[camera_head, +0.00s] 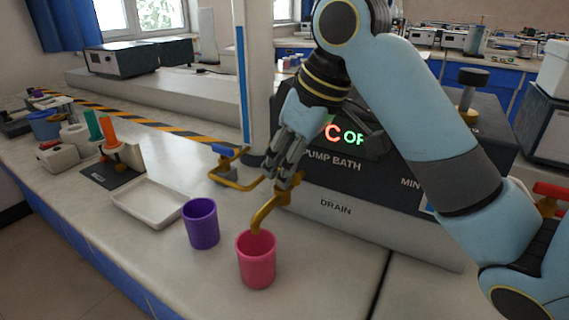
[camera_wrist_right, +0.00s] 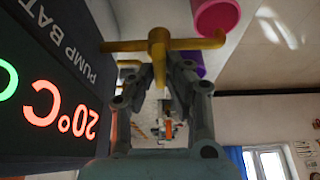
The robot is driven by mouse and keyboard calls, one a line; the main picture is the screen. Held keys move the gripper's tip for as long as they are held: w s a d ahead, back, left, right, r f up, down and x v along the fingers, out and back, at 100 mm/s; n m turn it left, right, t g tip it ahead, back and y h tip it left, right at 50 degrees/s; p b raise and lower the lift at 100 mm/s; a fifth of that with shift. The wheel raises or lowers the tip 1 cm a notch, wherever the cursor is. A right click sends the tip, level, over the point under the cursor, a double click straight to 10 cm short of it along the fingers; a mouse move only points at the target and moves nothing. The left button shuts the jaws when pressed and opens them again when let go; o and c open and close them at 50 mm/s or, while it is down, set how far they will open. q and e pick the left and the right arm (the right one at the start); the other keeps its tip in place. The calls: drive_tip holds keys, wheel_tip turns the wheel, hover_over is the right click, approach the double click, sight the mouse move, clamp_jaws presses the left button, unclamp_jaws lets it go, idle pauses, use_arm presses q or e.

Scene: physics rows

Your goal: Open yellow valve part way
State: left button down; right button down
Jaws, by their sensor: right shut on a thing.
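The yellow drain valve (camera_head: 268,212) is a brass-coloured tap on the front of the dark pump bath, with its spout curving down over a pink cup (camera_head: 256,262). My right gripper (camera_head: 287,176) comes down from above and is shut on the top of the valve, hiding its handle in the head view. In the right wrist view, the yellow valve (camera_wrist_right: 158,42) shows as a crossbar and stem with my fingertips (camera_wrist_right: 160,68) on both sides of the stem. How far the valve is turned cannot be told. My left gripper is not in view.
The pump bath (camera_head: 335,208) stands close beside the gripper. A purple cup (camera_head: 200,224) and a white tray (camera_head: 150,203) stand to the left. A yellow pipe with a blue lever (camera_head: 224,150) is just behind. The front right counter is clear.

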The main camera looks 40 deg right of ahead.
drive_tip(key=shift+d+r+n+g+y+p, duration=0.1)
drive_tip(key=shift+r+n+g+y+p, duration=0.15)
drive_tip(key=shift+n+p, duration=0.85)
drive_tip(key=shift+r+n+g+y+p, duration=0.1)
drive_tip(key=shift+n+y+p, duration=0.35)
drive_tip(key=shift+p, duration=1.25)
drive_tip(key=shift+w+f+n+p, duration=0.1)
drive_tip(key=shift+f+n+p, duration=0.05)
drive_tip(key=shift+n+p, duration=0.45)
drive_tip(key=shift+f, duration=0.15)
drive_tip(key=c, duration=1.3)
unclamp_jaws()
drive_tip(key=shift+c, duration=0.2)
drive_tip(key=v, duration=1.2)
